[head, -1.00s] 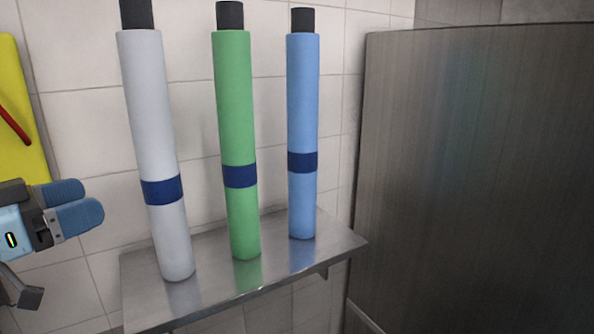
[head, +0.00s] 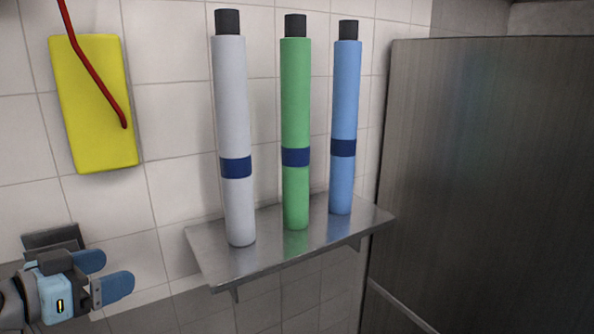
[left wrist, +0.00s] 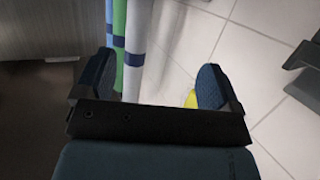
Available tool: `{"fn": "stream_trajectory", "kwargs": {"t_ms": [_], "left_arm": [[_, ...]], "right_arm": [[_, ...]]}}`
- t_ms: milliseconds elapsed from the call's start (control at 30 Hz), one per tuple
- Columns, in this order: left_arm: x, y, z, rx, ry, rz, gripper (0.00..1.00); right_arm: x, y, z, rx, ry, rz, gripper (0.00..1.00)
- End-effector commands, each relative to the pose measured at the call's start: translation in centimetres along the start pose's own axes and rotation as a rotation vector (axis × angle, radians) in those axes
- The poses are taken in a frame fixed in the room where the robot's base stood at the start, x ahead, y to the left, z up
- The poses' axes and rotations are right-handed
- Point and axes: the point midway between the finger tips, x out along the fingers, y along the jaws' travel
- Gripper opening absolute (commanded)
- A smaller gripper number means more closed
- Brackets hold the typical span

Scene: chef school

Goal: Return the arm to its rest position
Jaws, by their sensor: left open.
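My left gripper (head: 104,275) is at the lower left of the head view, in front of the tiled wall and left of the metal shelf. Its two blue fingers are apart with nothing between them. The left wrist view also shows the open fingers (left wrist: 152,85), with the rolls beyond them. My right gripper is not in view.
A metal shelf (head: 215,268) on the wall holds upright white (head: 232,115), green (head: 295,105) and blue (head: 345,100) rolls with black tops. A yellow panel (head: 85,120) with a red cord (head: 88,65) is at left. A large metal cabinet (head: 490,180) stands at right.

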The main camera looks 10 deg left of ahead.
Motion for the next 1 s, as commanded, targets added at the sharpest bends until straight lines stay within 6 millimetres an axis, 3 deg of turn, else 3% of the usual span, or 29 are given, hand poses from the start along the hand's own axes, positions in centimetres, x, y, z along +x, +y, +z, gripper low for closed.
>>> {"fn": "stream_trajectory", "kwargs": {"t_ms": [33,200,300,400,600,900,1000], "left_arm": [[0.6,0.4,3.1,-0.022,-0.061,-0.02,0.88],[1.3,2.7,14.4,-0.07,-0.327,-0.117,0.88],[0.6,4.7,20.1,-0.093,-0.48,-0.164,0.88],[-0.5,6.6,24.0,-0.11,-0.601,-0.197,0.88],[-2.7,10.1,29.4,-0.142,-0.791,-0.241,0.88],[-6.2,14.8,34.2,-0.185,-1.021,-0.283,0.88],[-4.7,14.4,34.4,-0.166,-0.958,-0.277,0.88]], "right_arm": [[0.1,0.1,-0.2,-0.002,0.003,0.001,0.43],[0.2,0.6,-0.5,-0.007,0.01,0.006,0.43],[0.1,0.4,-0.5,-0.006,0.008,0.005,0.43],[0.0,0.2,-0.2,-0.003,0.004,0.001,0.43],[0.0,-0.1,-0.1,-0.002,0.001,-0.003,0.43],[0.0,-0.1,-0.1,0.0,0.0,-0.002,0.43],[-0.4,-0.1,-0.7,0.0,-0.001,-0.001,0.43]]}}
